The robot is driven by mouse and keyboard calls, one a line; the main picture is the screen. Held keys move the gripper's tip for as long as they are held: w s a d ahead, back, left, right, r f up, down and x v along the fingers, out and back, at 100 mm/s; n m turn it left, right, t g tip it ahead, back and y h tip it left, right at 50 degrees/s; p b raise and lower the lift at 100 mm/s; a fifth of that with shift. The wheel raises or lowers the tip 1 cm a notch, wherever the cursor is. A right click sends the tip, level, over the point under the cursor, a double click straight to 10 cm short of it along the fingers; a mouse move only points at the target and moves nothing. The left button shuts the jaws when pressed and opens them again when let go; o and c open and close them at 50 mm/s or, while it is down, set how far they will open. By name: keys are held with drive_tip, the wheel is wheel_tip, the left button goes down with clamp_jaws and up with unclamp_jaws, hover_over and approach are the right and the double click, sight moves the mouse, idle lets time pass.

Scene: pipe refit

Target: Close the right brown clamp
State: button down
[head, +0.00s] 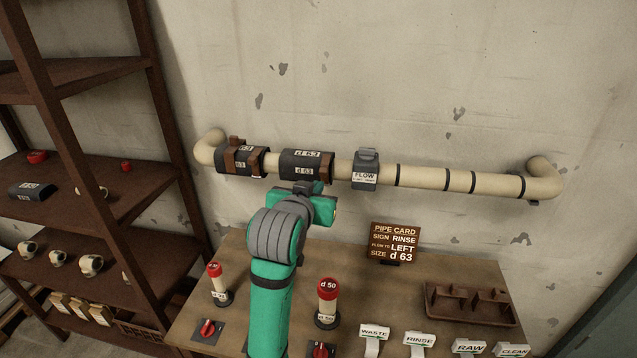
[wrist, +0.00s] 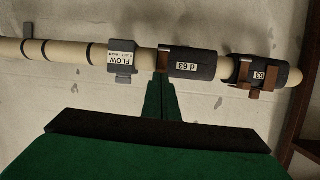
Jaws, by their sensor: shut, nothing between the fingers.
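Two dark sleeves marked "d 63" sit on the cream pipe (head: 420,177). The left sleeve (head: 240,162) carries brown clamp pieces (head: 256,166), one standing up above the pipe. The right sleeve (head: 300,160) is just above my gripper in the head view. In the wrist view, which sees the pipe reversed, a brown clamp (wrist: 162,60) shows at the flow-block end of the right sleeve (wrist: 195,62). My gripper (wrist: 160,82) is shut and empty, its fingertips just below this clamp in the picture. I cannot tell whether they touch it. My arm hides the area below the sleeve.
A grey flow block (head: 365,170) sits on the pipe right of the sleeves. Below are a bench (head: 410,290) with a pipe card (head: 395,243), red-topped posts (head: 327,290), labelled tags and a brown tray (head: 470,318). A brown shelf (head: 100,200) stands at the left.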

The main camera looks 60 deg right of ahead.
drive_tip(key=s+a+f+h, duration=0.1)
drive_tip(key=a+f+h, duration=0.2)
drive_tip(key=f, duration=0.3)
drive_tip(key=n+t+h, duration=0.1)
drive_tip(key=t+h, duration=0.2)
approach(320, 175)
drive_tip(key=x, duration=0.6)
drive_tip(key=shift+s+d+r, duration=0.1)
drive_tip(key=shift+s+d, duration=0.05)
drive_tip(key=shift+d, duration=0.05)
idle(0.4)
drive_tip(key=shift+w+d+r, duration=0.2)
drive_tip(key=shift+d+r, duration=0.55)
drive_tip(key=shift+r, duration=0.2)
